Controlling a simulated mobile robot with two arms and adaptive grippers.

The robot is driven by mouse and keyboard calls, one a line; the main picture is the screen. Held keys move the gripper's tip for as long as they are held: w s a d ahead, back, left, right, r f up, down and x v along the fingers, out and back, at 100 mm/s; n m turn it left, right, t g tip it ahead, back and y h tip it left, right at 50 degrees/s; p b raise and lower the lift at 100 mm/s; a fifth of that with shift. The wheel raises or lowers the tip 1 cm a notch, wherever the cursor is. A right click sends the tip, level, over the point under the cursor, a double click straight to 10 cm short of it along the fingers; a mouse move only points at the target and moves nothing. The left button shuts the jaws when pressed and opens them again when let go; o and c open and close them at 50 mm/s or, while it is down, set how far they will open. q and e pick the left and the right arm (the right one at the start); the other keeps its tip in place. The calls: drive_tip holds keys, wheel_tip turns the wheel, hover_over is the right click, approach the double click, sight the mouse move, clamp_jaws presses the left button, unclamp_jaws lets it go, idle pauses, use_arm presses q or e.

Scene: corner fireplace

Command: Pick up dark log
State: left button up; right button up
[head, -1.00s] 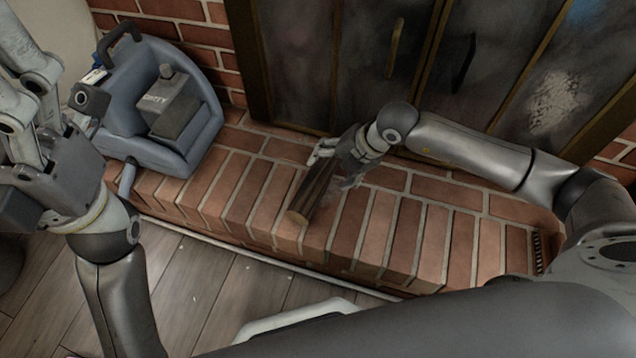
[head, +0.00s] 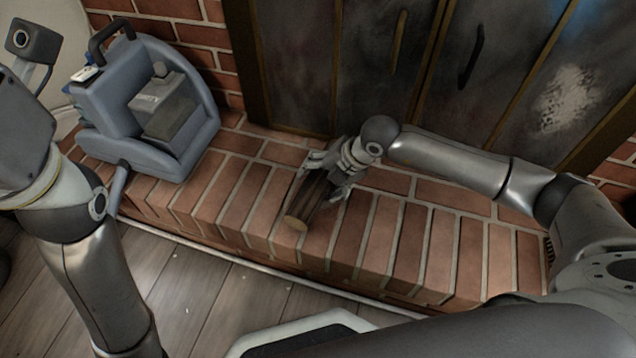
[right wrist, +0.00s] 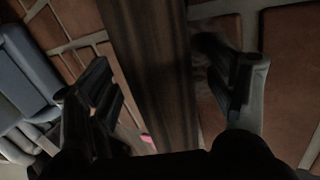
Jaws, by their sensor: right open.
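The dark log (head: 311,200) lies on the brick hearth, its pale cut end facing the front edge. My right gripper (head: 324,180) is at the log's far part, with its fingers open on either side of it. In the right wrist view, the log (right wrist: 152,70) runs between the two open fingers of my right gripper (right wrist: 170,95), with a gap to each. My left arm shows at the left of the head view, but its fingertips are out of the picture.
The brick hearth (head: 385,235) is clear to the right of the log. A blue-grey machine with a handle (head: 150,110) stands on the hearth at the left. Dark fireplace doors (head: 365,70) with handles rise behind my right gripper. Wooden floor (head: 215,300) lies in front.

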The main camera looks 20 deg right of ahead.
drive_tip(key=c, duration=1.4)
drive_tip(key=shift+c, duration=0.3)
drive_tip(key=shift+r, duration=0.1)
